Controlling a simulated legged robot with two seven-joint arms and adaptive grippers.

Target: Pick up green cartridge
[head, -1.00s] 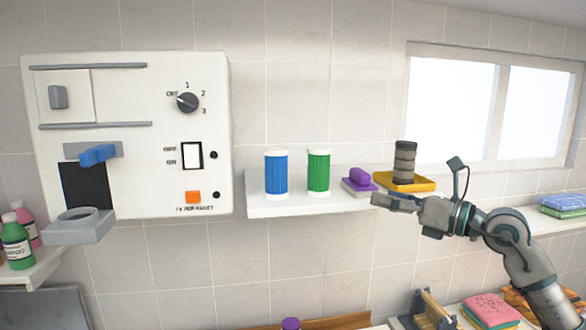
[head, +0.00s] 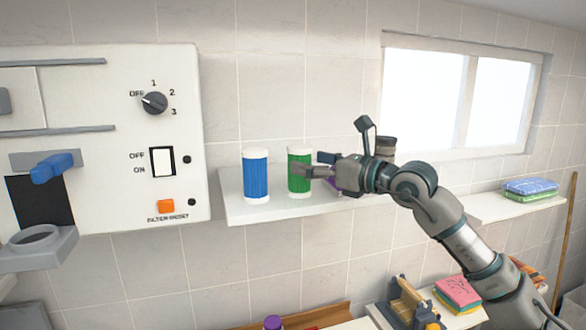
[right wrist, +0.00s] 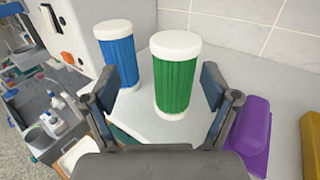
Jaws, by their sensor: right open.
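The green cartridge (head: 299,172), a ribbed cylinder with white ends, stands upright on the white wall shelf (head: 240,212). My right gripper (head: 312,165) is open and overlaps the cartridge's right side in the head view. In the right wrist view the green cartridge (right wrist: 175,82) stands ahead, between the two spread fingers (right wrist: 163,100), with gaps on both sides. I cannot see contact. The blue cartridge (head: 256,176) stands upright to its left and also shows in the right wrist view (right wrist: 118,55). My left gripper is not in view.
A purple object (right wrist: 248,130) lies right of the green cartridge, close to my right finger, and a yellow tray edge (right wrist: 311,135) is farther right. A white control panel (head: 110,140) is on the left.

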